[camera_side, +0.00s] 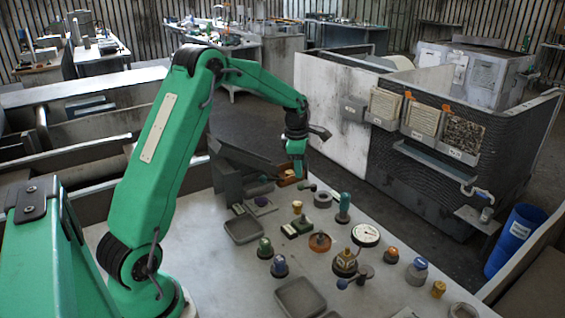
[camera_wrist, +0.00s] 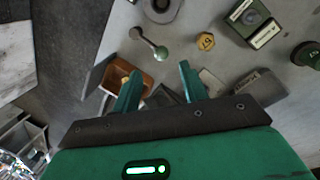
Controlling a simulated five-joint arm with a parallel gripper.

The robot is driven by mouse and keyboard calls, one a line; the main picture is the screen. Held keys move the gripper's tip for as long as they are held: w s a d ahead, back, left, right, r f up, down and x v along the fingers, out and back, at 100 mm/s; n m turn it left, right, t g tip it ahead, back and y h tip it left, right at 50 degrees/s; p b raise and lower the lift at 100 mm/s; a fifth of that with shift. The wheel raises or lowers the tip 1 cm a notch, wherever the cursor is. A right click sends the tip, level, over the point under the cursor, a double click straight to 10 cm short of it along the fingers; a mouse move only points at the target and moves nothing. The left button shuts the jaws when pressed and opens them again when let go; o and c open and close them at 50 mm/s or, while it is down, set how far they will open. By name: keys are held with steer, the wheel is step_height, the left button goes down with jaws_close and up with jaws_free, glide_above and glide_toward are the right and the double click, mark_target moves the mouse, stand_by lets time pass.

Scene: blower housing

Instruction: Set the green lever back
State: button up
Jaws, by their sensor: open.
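A small lever with a pale green ball knob (camera_wrist: 162,53) and a thin metal rod lies ahead of my gripper in the wrist view. Its rod runs up-left to a smaller round end. In the side view the green lever (camera_side: 308,187) is small, at the far end of the table, just right of my gripper. My gripper (camera_wrist: 157,84) is open, its two green fingers apart with nothing held between them. In the side view my gripper (camera_side: 297,170) points down over the table's far end, above a brown box (camera_side: 287,181). The fingers and lever appear apart.
The brown box (camera_wrist: 133,79) is partly behind the left finger. A brass nut (camera_wrist: 205,41), green labelled block (camera_wrist: 250,22) and grey ring (camera_side: 322,200) stand nearby.

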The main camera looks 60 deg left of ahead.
steer(key=m, duration=0.6)
steer(key=shift+w+a+f+m+g, duration=0.1)
steer(key=shift+w+m+g, duration=0.2)
steer(key=shift+w, duration=0.1)
steer(key=m, duration=0.6)
steer(key=shift+w+a+f+m, duration=0.1)
steer(key=shift+w+f+m, duration=0.05)
steer(key=shift+w+m, duration=0.2)
steer(key=m, duration=0.7)
steer(key=shift+w+a+f+g+h, duration=0.1)
steer(key=shift+w+g+h, duration=0.2)
steer(key=shift+g, duration=0.1)
steer(key=m, duration=0.5)
steer(key=shift+w+f+m, duration=0.1)
steer(key=shift+w+m, duration=0.05)
steer(key=shift+m, duration=0.1)
steer(key=shift+a+f, duration=0.15)
steer(key=shift+f, duration=3.75)
jaws_close()
